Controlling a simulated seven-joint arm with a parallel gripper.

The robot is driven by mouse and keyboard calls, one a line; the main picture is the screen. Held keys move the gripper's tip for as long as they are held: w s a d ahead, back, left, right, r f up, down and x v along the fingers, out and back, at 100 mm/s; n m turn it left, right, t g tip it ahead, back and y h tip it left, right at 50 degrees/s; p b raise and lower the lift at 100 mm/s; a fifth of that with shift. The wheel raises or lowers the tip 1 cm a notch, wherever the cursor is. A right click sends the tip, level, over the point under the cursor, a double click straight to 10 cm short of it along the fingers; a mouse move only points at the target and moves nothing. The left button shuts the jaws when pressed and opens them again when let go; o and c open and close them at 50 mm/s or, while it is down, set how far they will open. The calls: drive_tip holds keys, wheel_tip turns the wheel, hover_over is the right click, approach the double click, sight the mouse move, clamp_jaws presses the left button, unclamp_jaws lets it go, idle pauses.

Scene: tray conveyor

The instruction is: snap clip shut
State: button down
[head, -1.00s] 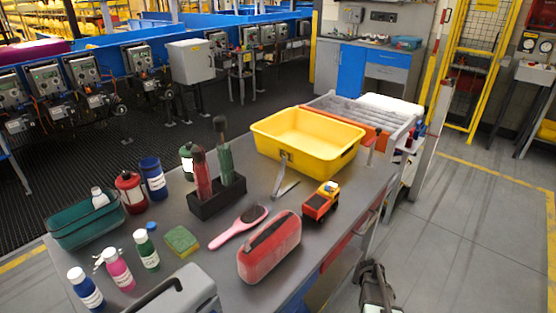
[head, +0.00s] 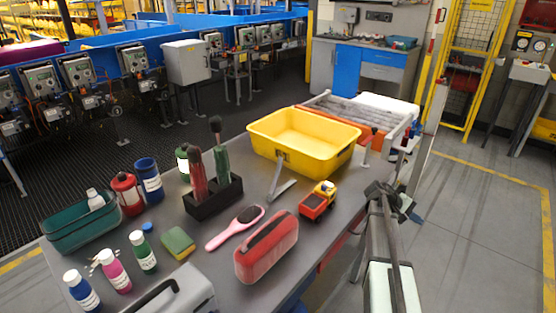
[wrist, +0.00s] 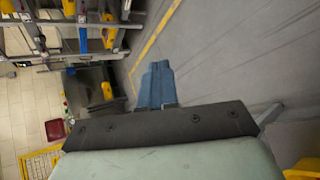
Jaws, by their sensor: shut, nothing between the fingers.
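A yellow tray (head: 300,150) stands at the far end of the grey table. A grey metal clip (head: 275,178) is at its near side; one bar rises against the tray's wall and another slants out over the table, so it stands open. My gripper (head: 381,190) is right of the table in the head view, well apart from the clip. In the wrist view my gripper's blue-grey fingers (wrist: 157,68) are together with nothing between them, over the floor. The clip does not show in the wrist view.
Near the clip are a toy truck (head: 318,201), a pink brush (head: 236,227), a red case (head: 267,247) and a black holder (head: 213,202) with upright brushes. A roller conveyor (head: 358,115) lies behind the tray. Bottles and a teal bin (head: 82,230) fill the left side.

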drive_tip(key=w+a+r+n+t+h, duration=0.1)
drive_tip(key=w+a+r+n+t, duration=0.25)
drive_tip(key=a+r, duration=0.8)
drive_tip(key=w+a+r+n+t+h, duration=0.2)
drive_tip(key=w+a+r, duration=0.45)
drive_tip(key=a, duration=0.85)
drive_tip(key=n+t+y, duration=0.2)
drive_tip(key=t+y, duration=0.3)
drive_tip(key=t, duration=0.2)
approach(280, 159)
drive_tip(key=v, duration=0.7)
drive_tip(key=shift+w+a+r, duration=0.2)
drive_tip(key=shift+r, duration=0.1)
drive_tip(key=shift+g, duration=0.25)
drive_tip(key=x, duration=1.4)
